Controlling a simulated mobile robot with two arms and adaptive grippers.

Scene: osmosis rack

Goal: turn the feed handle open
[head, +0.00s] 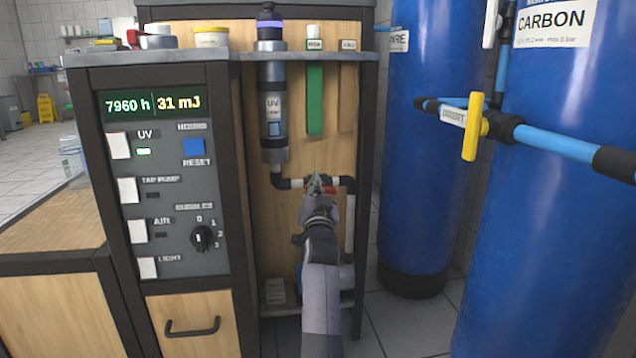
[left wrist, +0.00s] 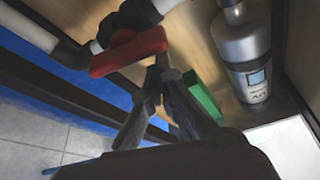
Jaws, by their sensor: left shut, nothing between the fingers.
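A red handle (head: 330,190) sits on a valve in the grey and black pipe below the UV cylinder. In the left wrist view the red handle (left wrist: 130,52) lies across the pipe, just beyond my fingertips. My left gripper (head: 318,182) reaches up in front of this valve and hides part of it. In the left wrist view its fingers (left wrist: 161,74) are together with nothing between them, close to the handle; I cannot tell whether they touch it. A yellow handle (head: 473,126) stands upright on the blue pipe at right, by a tag too blurred to read. My right gripper is out of view.
The UV cylinder (head: 271,105) hangs on the wooden panel above the valve. A control panel (head: 174,265) with switches stands at left. Two large blue tanks (head: 425,140) stand at right, the nearer marked CARBON. Some tiled floor between rack and tanks is clear.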

